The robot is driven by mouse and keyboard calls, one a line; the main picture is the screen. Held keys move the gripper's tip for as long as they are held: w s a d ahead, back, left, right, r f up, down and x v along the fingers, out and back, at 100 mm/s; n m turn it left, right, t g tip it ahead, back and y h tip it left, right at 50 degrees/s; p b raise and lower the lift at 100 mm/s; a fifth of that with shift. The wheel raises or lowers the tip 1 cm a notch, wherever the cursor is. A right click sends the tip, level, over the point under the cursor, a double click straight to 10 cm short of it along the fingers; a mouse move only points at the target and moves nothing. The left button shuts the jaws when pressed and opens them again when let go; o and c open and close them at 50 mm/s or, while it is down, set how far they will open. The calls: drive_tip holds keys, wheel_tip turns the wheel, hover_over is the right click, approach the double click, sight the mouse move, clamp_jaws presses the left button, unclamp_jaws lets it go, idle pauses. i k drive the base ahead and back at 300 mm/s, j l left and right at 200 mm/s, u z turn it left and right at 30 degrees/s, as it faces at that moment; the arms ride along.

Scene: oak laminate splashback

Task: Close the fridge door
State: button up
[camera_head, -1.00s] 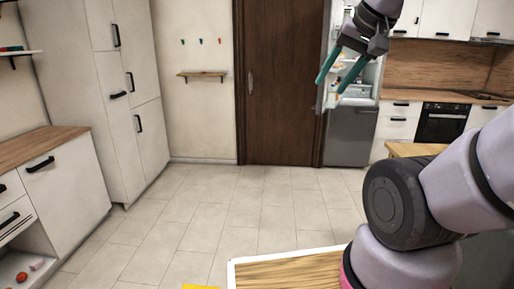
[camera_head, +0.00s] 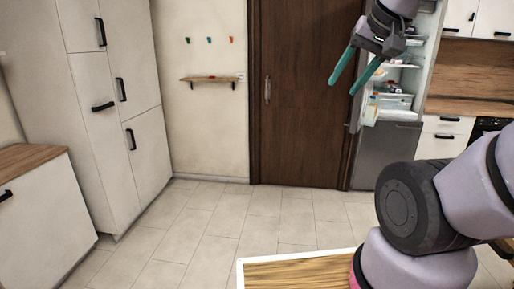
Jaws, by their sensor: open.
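The fridge (camera_head: 388,152) stands at the back right, with a grey lower front. Its upper compartment is open, and lit shelves (camera_head: 396,102) with food items show inside. The fridge door (camera_head: 355,115) is swung open and shows as a narrow pale strip at the left side of the compartment, seen nearly edge-on. My gripper (camera_head: 343,87) hangs in the upper right of the view with its two teal fingers apart and empty. The fingers overlap the brown door and the fridge door's edge in the picture. I cannot tell whether they touch the fridge door; my gripper hides part of it.
A brown wooden door (camera_head: 300,110) is left of the fridge. Tall white cabinets (camera_head: 85,100) and a low cabinet (camera_head: 45,215) stand at the left. A wooden-topped surface (camera_head: 295,273) is at the bottom. The tiled floor (camera_head: 215,215) between is clear.

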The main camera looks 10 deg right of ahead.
sight(361, 99)
drive_tip(key=i+j, duration=0.1)
drive_tip(key=i, duration=0.45)
drive_tip(key=i+j, duration=0.1)
drive_tip(key=i, duration=0.45)
drive_tip(key=i+j+z, duration=0.15)
drive_tip(key=i+z, duration=0.3)
drive_tip(key=i+j+z, duration=0.25)
drive_tip(key=z, duration=0.15)
drive_tip(key=i+j+z, duration=0.45)
drive_tip(key=i+j, duration=0.4)
drive_tip(key=i+j+u, duration=0.2)
drive_tip(key=i, duration=0.25)
